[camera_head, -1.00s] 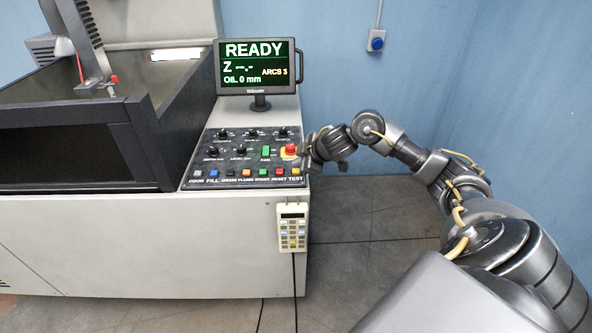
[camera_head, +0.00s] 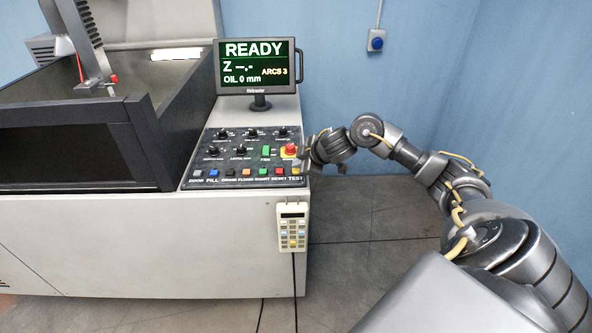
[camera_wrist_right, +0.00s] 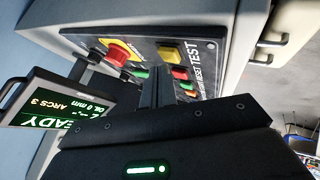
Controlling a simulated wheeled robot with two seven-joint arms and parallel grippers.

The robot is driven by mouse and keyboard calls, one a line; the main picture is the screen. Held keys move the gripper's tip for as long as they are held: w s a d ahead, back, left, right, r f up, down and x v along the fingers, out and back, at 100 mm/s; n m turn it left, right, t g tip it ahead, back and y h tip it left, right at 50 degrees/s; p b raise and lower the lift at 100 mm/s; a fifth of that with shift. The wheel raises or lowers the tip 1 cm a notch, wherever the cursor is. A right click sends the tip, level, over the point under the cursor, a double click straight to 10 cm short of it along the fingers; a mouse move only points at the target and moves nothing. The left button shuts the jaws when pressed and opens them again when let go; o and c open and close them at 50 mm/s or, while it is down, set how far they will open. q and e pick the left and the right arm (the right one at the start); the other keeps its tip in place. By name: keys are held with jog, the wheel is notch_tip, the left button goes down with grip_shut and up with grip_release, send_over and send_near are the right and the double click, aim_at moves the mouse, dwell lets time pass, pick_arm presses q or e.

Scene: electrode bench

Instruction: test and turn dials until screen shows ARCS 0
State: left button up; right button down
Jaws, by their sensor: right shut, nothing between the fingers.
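The screen (camera_head: 257,66) on the machine reads READY, Z with dashes, OIL 0 mm and ARCS 3; it also shows, turned over, in the right wrist view (camera_wrist_right: 65,105). Several black dials (camera_head: 222,134) sit in two rows on the dark control panel (camera_head: 200,172). The yellow TEST button (camera_head: 296,170) is at the panel's right end; it also shows in the right wrist view (camera_wrist_right: 170,52). My right gripper (camera_head: 303,166) is shut and empty, at the panel's right edge near the TEST button. Whether it touches the button, I cannot tell. My left gripper is not in view.
A red emergency knob (camera_head: 290,149) stands just above the TEST button, close to my right gripper. A green switch (camera_head: 266,150) is left of it. A handheld pendant (camera_head: 293,228) hangs on the machine's front. Open floor lies to the right.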

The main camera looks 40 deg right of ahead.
jog(key=shift+f, duration=0.45)
dwell(0.7)
jog(key=shift+r, duration=0.1)
jog(key=shift+r+p, duration=0.85)
jog(key=shift+p, duration=0.15)
notch_tip(320, 180, up, 6)
jog(key=p, duration=0.6)
dwell(0.5)
